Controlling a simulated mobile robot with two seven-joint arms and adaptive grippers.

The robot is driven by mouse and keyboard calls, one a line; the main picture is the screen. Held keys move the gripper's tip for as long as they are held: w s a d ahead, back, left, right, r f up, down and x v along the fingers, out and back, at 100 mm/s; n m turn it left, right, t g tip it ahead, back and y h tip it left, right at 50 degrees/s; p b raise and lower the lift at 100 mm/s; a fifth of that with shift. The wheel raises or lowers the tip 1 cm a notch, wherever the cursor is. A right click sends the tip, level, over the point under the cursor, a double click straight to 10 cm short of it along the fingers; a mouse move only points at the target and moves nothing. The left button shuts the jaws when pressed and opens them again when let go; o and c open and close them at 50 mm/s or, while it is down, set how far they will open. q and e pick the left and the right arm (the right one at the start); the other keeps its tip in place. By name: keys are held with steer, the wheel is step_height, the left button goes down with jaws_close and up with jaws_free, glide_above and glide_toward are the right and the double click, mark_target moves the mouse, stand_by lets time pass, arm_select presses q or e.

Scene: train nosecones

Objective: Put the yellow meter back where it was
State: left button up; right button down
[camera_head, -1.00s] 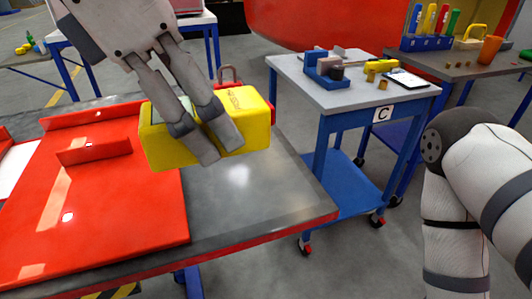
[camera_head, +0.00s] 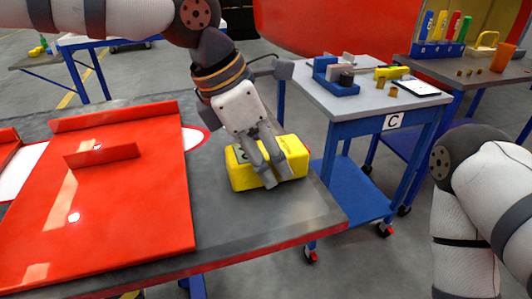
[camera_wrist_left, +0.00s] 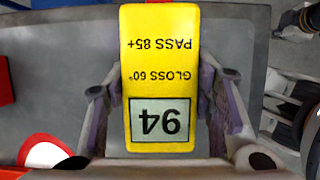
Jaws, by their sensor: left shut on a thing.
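The yellow meter (camera_head: 241,177) is a block at the right part of the grey table top, near its right edge. My left gripper (camera_head: 271,177) reaches down over it with its fingers shut on its sides. In the left wrist view the meter (camera_wrist_left: 160,78) lies between the two fingers, its face showing "GLOSS 60°", "PASS 85+" and a display reading 94, upside down. It is low over the table or on it; I cannot tell if it touches. My right gripper is out of view.
A red panel (camera_head: 115,215) with upright ribs covers the left of the grey table (camera_head: 225,235). A red-and-white round mark (camera_head: 192,138) lies left of the meter. Cart C (camera_head: 350,105) stands to the right, holding small parts. A tool bench (camera_head: 475,72) stands behind it.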

arm_select(q)
steer(key=shift+f, duration=0.1)
steer(key=o, duration=1.7)
steer(key=shift+c, duration=0.2)
steer(key=v, duration=1.2)
